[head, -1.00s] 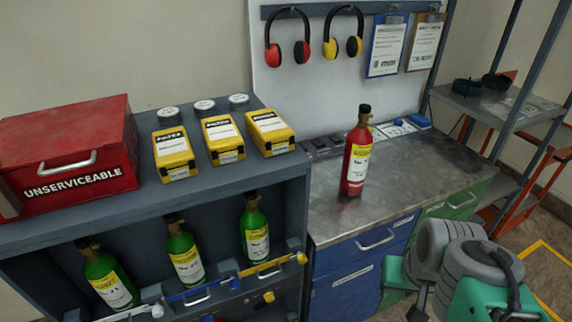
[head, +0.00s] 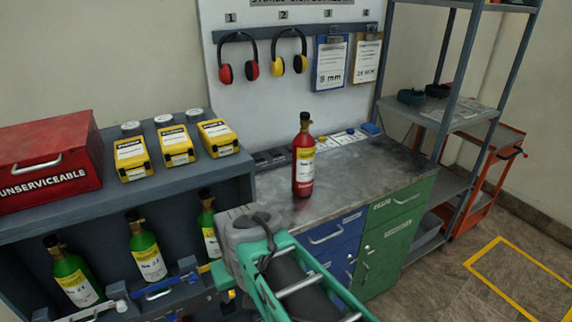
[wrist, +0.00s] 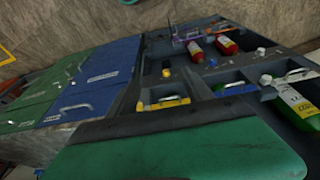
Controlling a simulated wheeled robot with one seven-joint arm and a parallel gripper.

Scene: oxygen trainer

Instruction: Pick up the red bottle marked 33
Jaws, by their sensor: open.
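A red bottle (head: 303,160) with a black neck and a yellow and white label stands upright on the metal workbench (head: 360,178). Its marking is too small to read. I cannot make out my gripper's fingertips in either view.
Several green bottles (head: 147,255) stand in the rack at left. Yellow boxes (head: 175,147) and a red UNSERVICEABLE case (head: 45,165) sit on top. Ear defenders (head: 238,72) hang behind the bench. A metal shelf (head: 455,115) stands at right. The bench right of the bottle is mostly clear.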

